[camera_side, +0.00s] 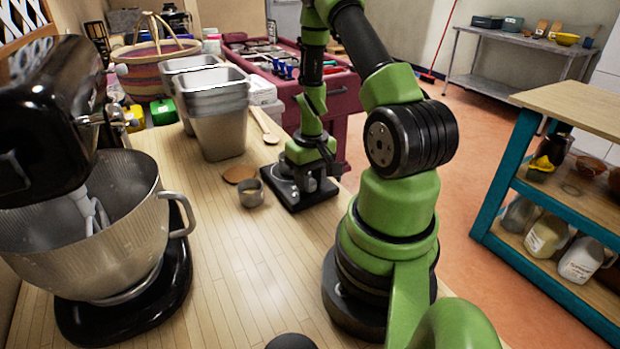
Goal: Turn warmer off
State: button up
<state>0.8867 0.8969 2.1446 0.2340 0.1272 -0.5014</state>
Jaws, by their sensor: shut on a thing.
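No warmer and no warmer switch can be made out in the side view. My green and black arm stands on the wooden counter (225,285) and fills the middle of the picture, reaching down to the bottom edge.
A black stand mixer with a metal bowl (95,245) stands at left. Stacked steel pans (220,125), a small metal cup (252,193) and a wooden spoon (265,127) are behind. Counter between mixer and arm is clear. A teal-framed shelf (497,188) stands right.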

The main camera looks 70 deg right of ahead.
aim_at(311, 181)
jog(key=shift+n, duration=0.5)
jog(key=o, duration=0.9)
jog(key=shift+o, duration=0.2)
notch_tip(311, 181, up, 10)
jog(key=shift+d, duration=0.15)
dwell(0.3)
